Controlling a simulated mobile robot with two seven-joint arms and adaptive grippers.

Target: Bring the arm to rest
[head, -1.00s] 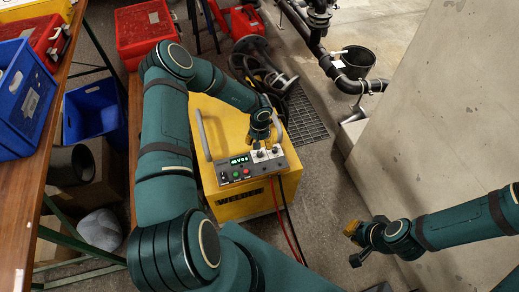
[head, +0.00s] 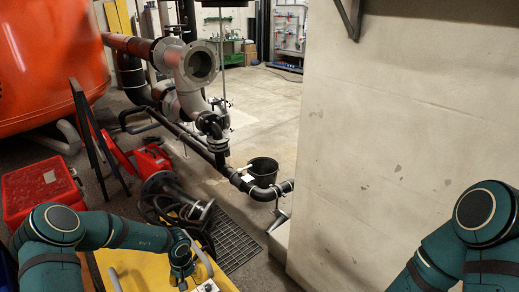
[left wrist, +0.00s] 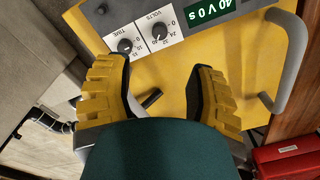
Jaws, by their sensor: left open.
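My left gripper (left wrist: 157,85) is open in the left wrist view, its two yellow ribbed fingers spread over the control panel of a yellow machine (left wrist: 180,68). Nothing shows gripped between them. In the head view my left arm bends down to the yellow machine (head: 130,263) at the bottom edge. My right arm is at the lower right, its gripper out of frame.
A concrete wall (head: 390,130) fills the right side. Behind the machine are a red box (head: 40,188), a red tool (head: 152,158), a floor grating (head: 232,245), dark pipes (head: 190,140) and a black bucket (head: 262,171). A large orange tank (head: 50,60) stands at the left.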

